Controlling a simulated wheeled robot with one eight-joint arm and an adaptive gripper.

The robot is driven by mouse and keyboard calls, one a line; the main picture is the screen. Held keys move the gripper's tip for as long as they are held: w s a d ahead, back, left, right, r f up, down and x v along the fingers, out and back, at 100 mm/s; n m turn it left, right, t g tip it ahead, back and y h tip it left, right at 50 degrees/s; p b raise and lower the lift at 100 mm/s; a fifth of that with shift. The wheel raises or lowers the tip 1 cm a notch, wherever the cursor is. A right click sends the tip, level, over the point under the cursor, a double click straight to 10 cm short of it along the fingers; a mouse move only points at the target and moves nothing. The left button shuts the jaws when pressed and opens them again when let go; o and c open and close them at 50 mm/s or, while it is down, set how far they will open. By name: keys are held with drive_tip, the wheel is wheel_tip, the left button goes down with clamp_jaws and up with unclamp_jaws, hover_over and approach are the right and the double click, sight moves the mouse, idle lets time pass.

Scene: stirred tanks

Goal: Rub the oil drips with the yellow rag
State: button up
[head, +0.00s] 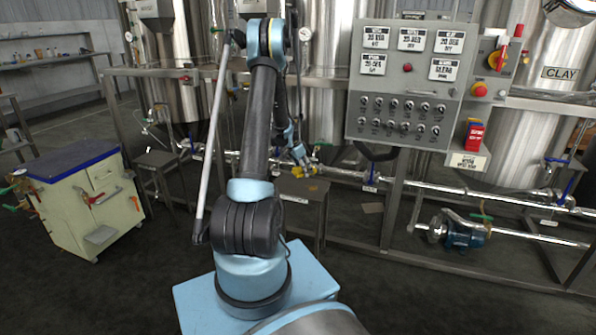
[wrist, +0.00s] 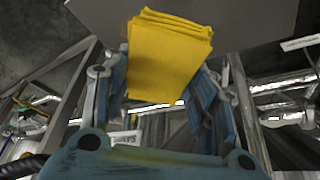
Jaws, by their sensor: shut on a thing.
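My gripper (wrist: 163,82) is shut on the yellow rag (wrist: 170,62), a folded, layered square between the blue fingers in the wrist view. In the head view my gripper (head: 297,157) is beyond my arm, low in front of the pipework, with a small bit of the yellow rag (head: 305,171) showing. The rag is just above or at a brown stool top (head: 305,189); I cannot tell whether it touches. I cannot make out any oil drips in either view.
A control panel (head: 405,85) stands right of my arm, before steel tanks (head: 335,120). A pipe rail (head: 420,182) runs low across the frame. A second stool (head: 157,160) and a cream cabinet (head: 90,200) stand left. Floor is open at front left.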

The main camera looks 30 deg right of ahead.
drive_tip(key=shift+w+d, duration=0.15)
drive_tip(key=shift+f, duration=0.7)
hover_over(306, 186)
drive_tip(key=a, duration=0.1)
drive_tip(key=shift+w+a+f, duration=0.1)
drive_tip(key=shift+a+f, duration=0.05)
drive_tip(key=shift+f, duration=2.2)
drive_tip(key=shift+f, duration=0.95)
